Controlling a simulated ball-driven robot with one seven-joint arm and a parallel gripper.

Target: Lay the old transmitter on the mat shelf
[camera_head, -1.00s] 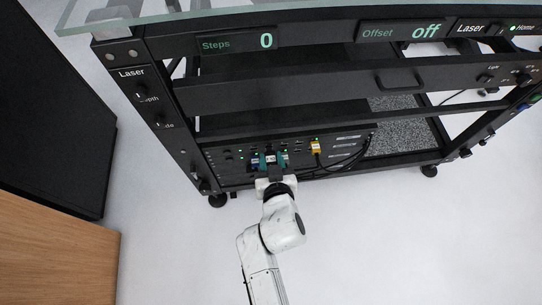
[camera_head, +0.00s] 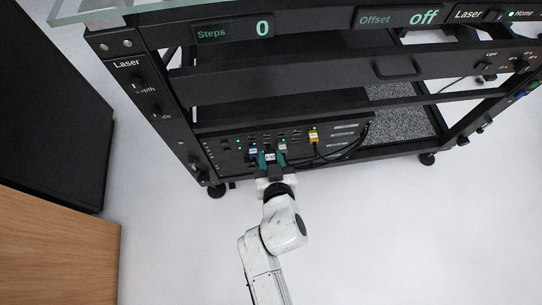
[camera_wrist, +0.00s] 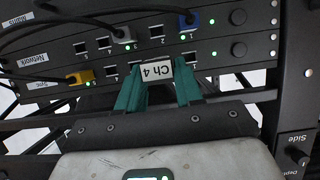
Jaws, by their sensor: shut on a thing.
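My gripper (camera_head: 270,160) reaches the low front of the black rack in the head view. In the wrist view its two teal fingers (camera_wrist: 159,92) are shut on a small piece with a white "Ch 4" label (camera_wrist: 157,71), which I take to be the old transmitter. The piece is in front of the port panel (camera_wrist: 140,45); whether any of it is still inside a port is hidden. The mat shelf, with a grey speckled mat (camera_head: 405,126), is at the lower right of the rack, to the right of my gripper.
Blue (camera_wrist: 189,20), grey (camera_wrist: 124,34) and yellow (camera_wrist: 80,77) cable plugs sit close around my fingers. Black cables (camera_head: 345,150) loop between the panel and the mat. A rack post with knobs (camera_wrist: 298,155) stands at the right in the wrist view. The floor (camera_head: 400,230) in front is clear.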

